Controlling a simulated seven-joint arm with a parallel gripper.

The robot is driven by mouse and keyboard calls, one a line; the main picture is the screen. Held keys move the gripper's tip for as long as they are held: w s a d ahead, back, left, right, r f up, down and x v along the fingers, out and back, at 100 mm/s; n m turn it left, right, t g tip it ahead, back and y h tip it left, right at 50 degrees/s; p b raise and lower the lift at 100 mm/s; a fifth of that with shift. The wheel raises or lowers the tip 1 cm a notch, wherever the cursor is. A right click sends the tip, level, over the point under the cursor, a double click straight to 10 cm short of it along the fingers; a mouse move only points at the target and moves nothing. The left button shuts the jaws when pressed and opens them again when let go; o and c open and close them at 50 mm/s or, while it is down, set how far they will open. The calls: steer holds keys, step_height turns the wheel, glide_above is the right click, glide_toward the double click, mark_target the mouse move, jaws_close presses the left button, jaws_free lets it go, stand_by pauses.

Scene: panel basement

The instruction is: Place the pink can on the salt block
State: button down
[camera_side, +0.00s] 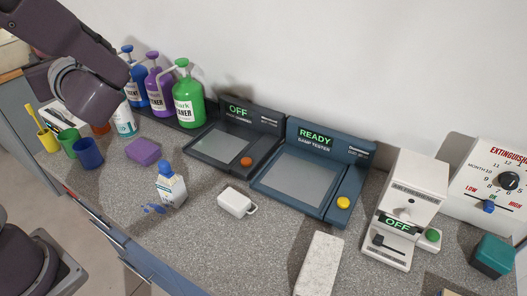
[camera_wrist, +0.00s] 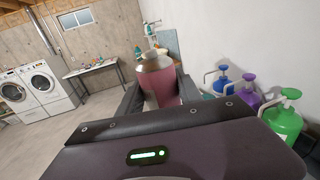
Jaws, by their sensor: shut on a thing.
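The pink can (camera_wrist: 155,86) shows in the wrist view, between the two dark fingers of my gripper (camera_wrist: 159,92). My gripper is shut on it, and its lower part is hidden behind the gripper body. The can does not show in the side view, where my arm is at the upper left and the gripper's fingers cannot be made out. A pale, whitish speckled slab (camera_side: 318,264), which looks like the salt block, lies on the counter at the bottom of the side view, cut off by the frame edge. Its visible top is bare.
Blue, purple and green pump bottles (camera_side: 189,97) stand along the wall. A carton (camera_side: 171,188), purple sponge (camera_side: 143,151) and white mug (camera_side: 236,202) stand nearer the front edge.

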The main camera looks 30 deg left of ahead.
steer(key=s+d+f+n+g+h, duration=0.2)
steer(key=s+d+f+n+g, duration=0.75)
steer(key=d+f+g, duration=0.4)
steer(key=s+d+f+n+g+h, duration=0.1)
steer(key=s+d+n+g+h, duration=0.15)
steer(key=d, duration=0.25)
steer(key=s+d+f+n+g+h, duration=0.1)
steer(key=d+n+g+h, duration=0.15)
steer(key=d+g, duration=0.2)
steer(key=w+d+r+n+t+h, duration=0.15)
steer(key=d+r+n+h, duration=0.25)
steer(key=d+n+h, duration=0.55)
steer(key=w+d+r+n+t+h, duration=0.1)
steer(key=w+d+r+n+h, duration=0.3)
steer(key=d+h, duration=1)
steer(key=w+d+r+n+t+h, duration=0.6)
steer(key=w+r+n+t, duration=0.4)
steer(key=w, duration=0.4)
steer(key=m+y, duration=0.1)
glide_above(323, 263)
steer(key=shift+t, duration=0.4)
step_height(323, 263, down, 28)
steer(key=shift+r, duration=0.1)
